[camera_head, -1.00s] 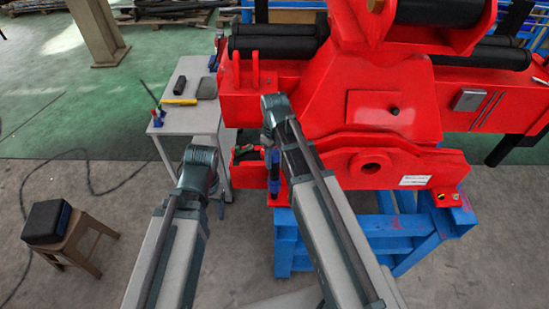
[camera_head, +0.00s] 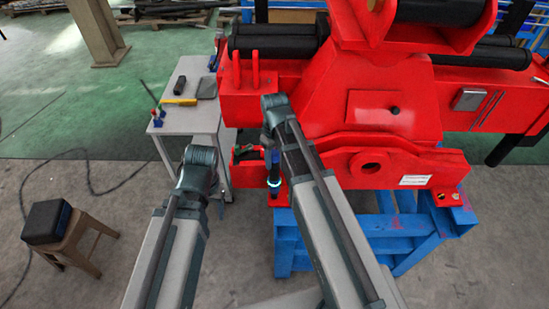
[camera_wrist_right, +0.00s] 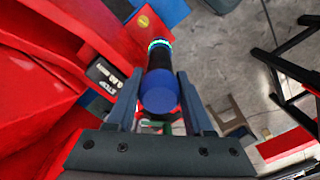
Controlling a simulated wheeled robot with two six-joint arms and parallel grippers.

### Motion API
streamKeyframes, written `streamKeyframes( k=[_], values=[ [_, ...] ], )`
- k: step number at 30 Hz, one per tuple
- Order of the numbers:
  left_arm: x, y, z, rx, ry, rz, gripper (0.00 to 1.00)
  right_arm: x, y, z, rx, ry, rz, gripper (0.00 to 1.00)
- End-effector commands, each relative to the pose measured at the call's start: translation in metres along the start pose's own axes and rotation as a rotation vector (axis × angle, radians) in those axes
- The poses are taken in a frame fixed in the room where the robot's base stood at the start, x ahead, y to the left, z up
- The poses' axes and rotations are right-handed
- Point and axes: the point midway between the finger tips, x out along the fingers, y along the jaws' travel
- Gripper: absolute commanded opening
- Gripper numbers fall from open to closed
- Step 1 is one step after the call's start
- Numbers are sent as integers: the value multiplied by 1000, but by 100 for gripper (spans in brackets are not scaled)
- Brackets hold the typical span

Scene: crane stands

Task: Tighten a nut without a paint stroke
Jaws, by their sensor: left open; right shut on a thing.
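My right gripper (camera_wrist_right: 158,88) is shut on a dark, blue-ended cylindrical tool (camera_wrist_right: 158,97) with a glowing ring near its far end. In the head view the tool (camera_head: 273,162) hangs upright at the left foot of the red crane part (camera_head: 345,165), its ring glowing cyan. The nut under the tool is hidden. A yellow mark (camera_wrist_right: 143,21) shows on the red surface beside the tool.
A blue stand (camera_head: 365,240) bears the red part. A grey table (camera_head: 200,121) at the left holds a yellow item (camera_head: 179,101), a dark block and thin upright sticks. A wooden stool (camera_head: 75,245) with a black case stands far left. A cable lies on the floor.

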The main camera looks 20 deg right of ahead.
Motion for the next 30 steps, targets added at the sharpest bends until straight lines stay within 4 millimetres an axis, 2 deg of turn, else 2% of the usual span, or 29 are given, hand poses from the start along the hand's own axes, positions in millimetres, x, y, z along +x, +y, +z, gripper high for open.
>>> streamKeyframes(
  k=[8,30],
  values=[
    [-6,-1,0,0,0,0,62,-6,0,0,0,0,0,0],
    [-49,-5,3,0,0,0,62,-49,0,0,0,0,0,0]
  ],
)
